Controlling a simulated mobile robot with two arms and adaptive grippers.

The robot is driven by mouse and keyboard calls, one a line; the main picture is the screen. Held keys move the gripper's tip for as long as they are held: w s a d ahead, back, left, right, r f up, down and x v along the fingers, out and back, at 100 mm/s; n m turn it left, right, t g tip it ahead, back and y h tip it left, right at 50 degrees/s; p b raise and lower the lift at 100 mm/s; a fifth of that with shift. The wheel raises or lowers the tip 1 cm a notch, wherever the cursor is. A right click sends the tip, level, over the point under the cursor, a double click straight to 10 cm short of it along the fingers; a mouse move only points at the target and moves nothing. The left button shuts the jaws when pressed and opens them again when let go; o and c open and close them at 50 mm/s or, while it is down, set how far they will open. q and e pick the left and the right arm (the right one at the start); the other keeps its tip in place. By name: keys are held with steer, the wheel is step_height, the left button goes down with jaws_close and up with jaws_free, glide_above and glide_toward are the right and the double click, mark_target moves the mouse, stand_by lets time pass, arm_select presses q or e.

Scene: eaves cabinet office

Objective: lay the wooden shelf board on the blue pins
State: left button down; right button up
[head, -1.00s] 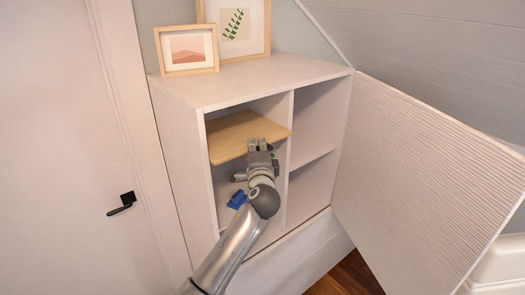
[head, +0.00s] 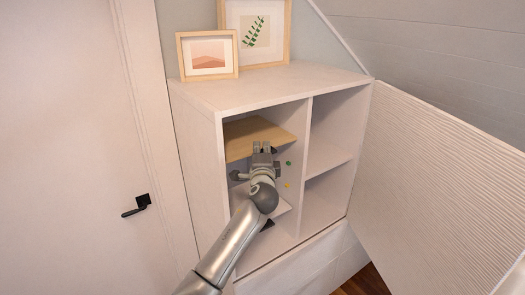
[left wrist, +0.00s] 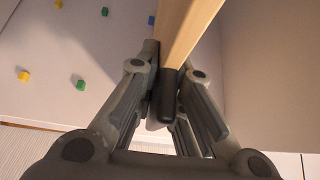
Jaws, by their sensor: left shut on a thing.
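The wooden shelf board (head: 256,134) is in the upper part of the cabinet's left compartment, roughly level. My left gripper (head: 262,148) is shut on its front edge; the left wrist view shows the board (left wrist: 184,32) between the fingers (left wrist: 166,88). One blue pin (left wrist: 151,20) shows in the left wrist view, beside the board on the compartment wall. Whether the board touches any pin cannot be told. The other blue pins are hidden or out of view. My right gripper is not in view.
Green (left wrist: 80,85) and yellow (left wrist: 23,75) pins dot the same wall. The divider (head: 305,150) bounds the compartment at right. The cabinet door (head: 440,190) stands open to the right. Two framed pictures (head: 207,54) stand on the cabinet top (head: 290,85).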

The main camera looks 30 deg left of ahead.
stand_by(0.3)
arm_select(q)
steer(key=c, duration=1.5)
jaws_free()
steer(key=shift+o, duration=0.2)
steer(key=shift+d, duration=0.1)
steer(key=shift+f, duration=0.1)
steer(key=v, duration=1.2)
